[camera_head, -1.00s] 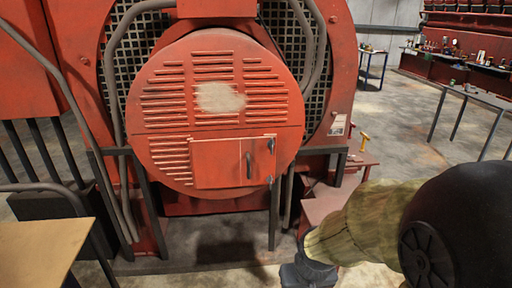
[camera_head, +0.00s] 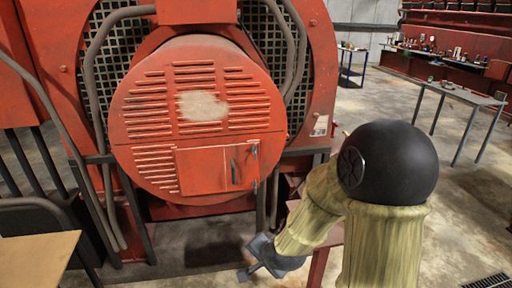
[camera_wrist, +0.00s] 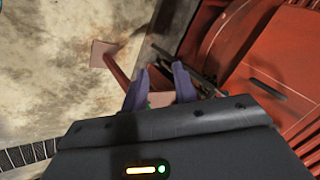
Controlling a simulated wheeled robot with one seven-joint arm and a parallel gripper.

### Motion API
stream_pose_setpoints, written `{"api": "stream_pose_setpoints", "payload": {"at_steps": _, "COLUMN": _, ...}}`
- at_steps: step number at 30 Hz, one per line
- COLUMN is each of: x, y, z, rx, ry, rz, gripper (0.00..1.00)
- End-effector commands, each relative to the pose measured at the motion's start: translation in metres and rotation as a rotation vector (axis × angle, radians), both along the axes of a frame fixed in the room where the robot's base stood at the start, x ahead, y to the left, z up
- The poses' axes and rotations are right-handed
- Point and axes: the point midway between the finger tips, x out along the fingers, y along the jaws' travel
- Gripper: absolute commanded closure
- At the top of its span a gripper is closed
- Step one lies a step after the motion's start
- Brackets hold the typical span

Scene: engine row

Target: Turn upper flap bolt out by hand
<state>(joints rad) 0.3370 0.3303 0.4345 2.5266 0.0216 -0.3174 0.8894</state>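The rectangular red flap (camera_head: 204,171) sits low on the round louvred engine cover (camera_head: 150,110) and looks closed. A dark handle (camera_head: 234,172) stands near its right side. The upper flap bolt (camera_head: 254,149) is a small fitting at the flap's upper right edge; a lower bolt (camera_head: 255,187) sits below it. How far either is turned in cannot be seen. My gripper (camera_head: 250,270) hangs below the flap, near the floor, well apart from both bolts. In the wrist view my gripper (camera_wrist: 160,78) has its two fingers apart with nothing held. The bolts cannot be made out there.
Dark posts and pipes flank the cover. A wooden tabletop (camera_head: 38,260) is at the lower left. A grey table (camera_head: 460,94) stands at right, with a cluttered red bench (camera_head: 440,62) behind. Open floor lies to the right.

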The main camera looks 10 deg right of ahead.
Motion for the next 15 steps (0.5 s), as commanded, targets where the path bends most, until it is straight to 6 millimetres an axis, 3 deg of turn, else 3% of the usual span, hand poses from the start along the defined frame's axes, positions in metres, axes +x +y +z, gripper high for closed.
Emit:
{"api": "stream_pose_setpoints", "payload": {"at_steps": 8, "x": 0.058, "y": 0.019, "z": 0.036, "rx": 0.613, "ry": -0.157, "rz": -0.477, "gripper": 0.72}}
{"api": "stream_pose_setpoints", "payload": {"at_steps": 15, "x": 0.097, "y": 0.003, "z": 0.100, "rx": 1.286, "ry": -0.272, "rz": -0.857, "gripper": 0.72}}
